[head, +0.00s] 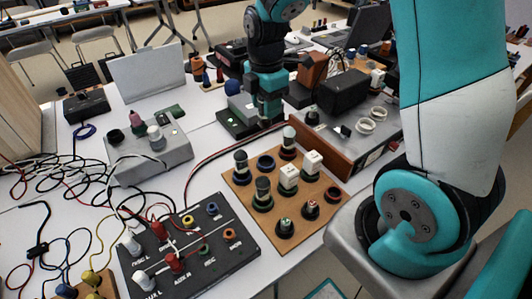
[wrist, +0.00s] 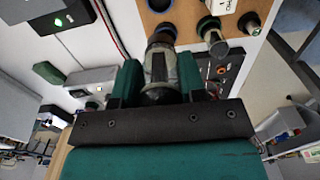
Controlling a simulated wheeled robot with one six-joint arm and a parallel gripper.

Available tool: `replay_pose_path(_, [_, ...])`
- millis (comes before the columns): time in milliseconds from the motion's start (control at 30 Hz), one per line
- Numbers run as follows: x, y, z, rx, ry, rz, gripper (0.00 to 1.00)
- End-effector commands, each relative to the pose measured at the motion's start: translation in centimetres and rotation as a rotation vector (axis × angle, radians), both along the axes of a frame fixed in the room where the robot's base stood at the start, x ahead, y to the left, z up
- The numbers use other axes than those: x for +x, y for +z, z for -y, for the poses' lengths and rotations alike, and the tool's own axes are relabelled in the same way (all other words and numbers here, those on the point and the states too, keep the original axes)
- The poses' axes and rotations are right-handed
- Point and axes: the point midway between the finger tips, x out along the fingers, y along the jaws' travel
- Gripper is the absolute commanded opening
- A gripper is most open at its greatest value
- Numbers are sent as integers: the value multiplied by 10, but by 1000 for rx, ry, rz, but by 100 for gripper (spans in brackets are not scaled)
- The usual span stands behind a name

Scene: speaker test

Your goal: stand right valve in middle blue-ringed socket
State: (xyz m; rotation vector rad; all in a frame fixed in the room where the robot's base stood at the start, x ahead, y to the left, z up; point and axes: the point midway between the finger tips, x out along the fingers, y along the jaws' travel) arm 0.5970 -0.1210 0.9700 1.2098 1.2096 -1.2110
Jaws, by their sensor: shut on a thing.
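My gripper (wrist: 158,85) is shut on a glass valve (wrist: 160,62), with silver and dark parts showing between the teal jaws. In the head view my gripper (head: 266,108) hangs beyond the far edge of the wooden board (head: 232,182); the held valve cannot be made out there. The middle blue-ringed socket (head: 265,162) appears as an empty dark ring in the board's back part. It seems to show at the top edge of the wrist view (wrist: 158,5).
White blocks (head: 288,176) and another dark valve (head: 263,188) stand on the board. A black jack panel (head: 195,270) with plugs and cables lies at front left. A grey device (head: 150,158) stands behind it. A wood-sided device (head: 340,140) stands right of my gripper.

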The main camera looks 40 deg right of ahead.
Motion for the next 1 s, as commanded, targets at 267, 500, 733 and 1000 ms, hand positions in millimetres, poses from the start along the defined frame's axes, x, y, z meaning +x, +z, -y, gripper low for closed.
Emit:
replay_pose_path(267, [-1,-77,0,0,-2,-5,14])
replay_pose_path(500, [0,-104,0,0,-2,-1,14])
replay_pose_path(733, [0,-135,0,0,-2,-1,14])
replay_pose_path(1000, [1,-140,0,0,-2,2,14])
